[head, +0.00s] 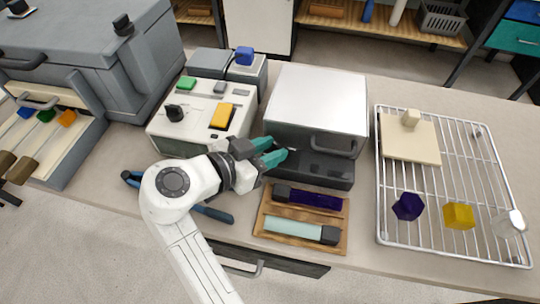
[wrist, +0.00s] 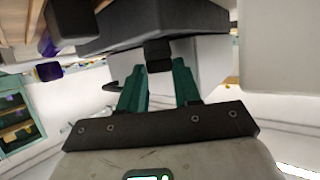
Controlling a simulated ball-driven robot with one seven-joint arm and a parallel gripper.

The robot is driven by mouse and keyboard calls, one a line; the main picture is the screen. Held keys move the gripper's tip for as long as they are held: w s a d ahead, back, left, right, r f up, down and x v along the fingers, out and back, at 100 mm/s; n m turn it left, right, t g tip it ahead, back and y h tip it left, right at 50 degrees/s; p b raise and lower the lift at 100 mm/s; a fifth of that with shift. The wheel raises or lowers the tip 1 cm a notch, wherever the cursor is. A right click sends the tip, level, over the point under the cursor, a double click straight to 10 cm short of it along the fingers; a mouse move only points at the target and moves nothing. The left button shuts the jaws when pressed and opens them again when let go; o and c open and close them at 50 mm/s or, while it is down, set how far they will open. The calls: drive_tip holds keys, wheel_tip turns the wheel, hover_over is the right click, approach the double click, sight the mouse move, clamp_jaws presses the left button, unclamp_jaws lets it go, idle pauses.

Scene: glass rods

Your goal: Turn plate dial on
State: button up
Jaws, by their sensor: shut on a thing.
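My gripper (head: 276,151) has teal fingers and is at the left end of the dark front panel (head: 325,168) of a silver-topped box. In the wrist view my gripper (wrist: 160,82) has its fingers on either side of a small dark knob (wrist: 158,52), and it is shut on this knob. The knob sits against a grey body. In the head view the fingers hide it, so its turned position cannot be told. Another black dial (head: 174,112) stands on a white device (head: 165,135) to the left, apart from my gripper.
A wooden tray (head: 259,238) with dark purple and pale teal bars lies just in front of the panel. A wire rack (head: 455,251) at right holds a beige board (head: 410,140) and several small blocks. The silver box (head: 318,95) has a handle (head: 335,150) beside my gripper.

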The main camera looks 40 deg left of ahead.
idle(0.3)
drive_tip(key=o, duration=1)
drive_tip(key=shift+o, duration=0.2)
drive_tip(key=shift+a, duration=0.1)
drive_tip(key=shift+r, duration=0.1)
